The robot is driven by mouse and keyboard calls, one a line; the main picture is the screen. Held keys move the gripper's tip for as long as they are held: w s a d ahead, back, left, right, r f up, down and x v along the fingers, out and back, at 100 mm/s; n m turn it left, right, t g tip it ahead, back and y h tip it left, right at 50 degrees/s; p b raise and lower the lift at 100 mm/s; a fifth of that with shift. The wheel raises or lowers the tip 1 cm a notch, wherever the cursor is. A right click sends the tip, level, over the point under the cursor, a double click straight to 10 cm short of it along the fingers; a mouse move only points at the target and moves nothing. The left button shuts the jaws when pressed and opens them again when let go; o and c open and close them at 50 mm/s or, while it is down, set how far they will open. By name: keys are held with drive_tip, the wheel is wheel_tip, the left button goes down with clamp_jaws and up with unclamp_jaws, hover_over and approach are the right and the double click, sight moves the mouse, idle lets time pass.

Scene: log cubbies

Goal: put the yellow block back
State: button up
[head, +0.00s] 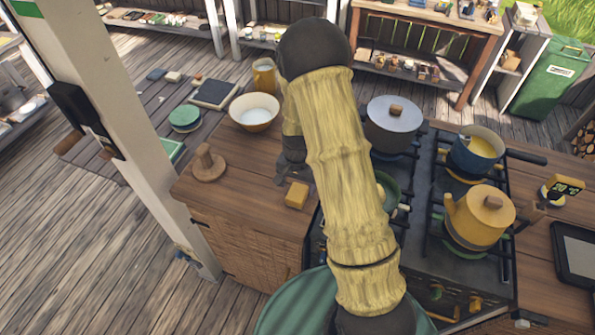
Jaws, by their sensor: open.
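A small yellow block (297,195) lies on the wooden counter (245,205), near its right edge beside the stove. My arm, clad in yellow bamboo-like links, reaches over the stove and counter. My gripper (287,177) points down just behind and left of the yellow block, partly hidden by my arm. It is open. No block shows between its fingers. Whether a fingertip touches the block I cannot tell.
On the counter stand a wooden peg on a round base (206,163), a cream bowl (254,112) and a yellow mug (263,75). The stove holds a lidded grey pot (393,125), a blue pan (472,155) and a yellow kettle (478,220). A white post (125,120) rises at left.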

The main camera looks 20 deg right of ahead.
sight(297, 193)
wheel_tip(297, 193, up, 8)
drive_tip(key=b, duration=0.1)
drive_tip(key=shift+f+b, duration=0.25)
drive_tip(key=shift+b, duration=0.1)
idle(0.3)
drive_tip(key=s+r+n+t, duration=0.2)
drive_tip(key=s+r+n, duration=0.5)
drive_tip(key=s, duration=0.7)
wheel_tip(297, 193, up, 2)
drive_tip(key=shift+s+t, duration=0.15)
drive_tip(key=shift+t, duration=0.15)
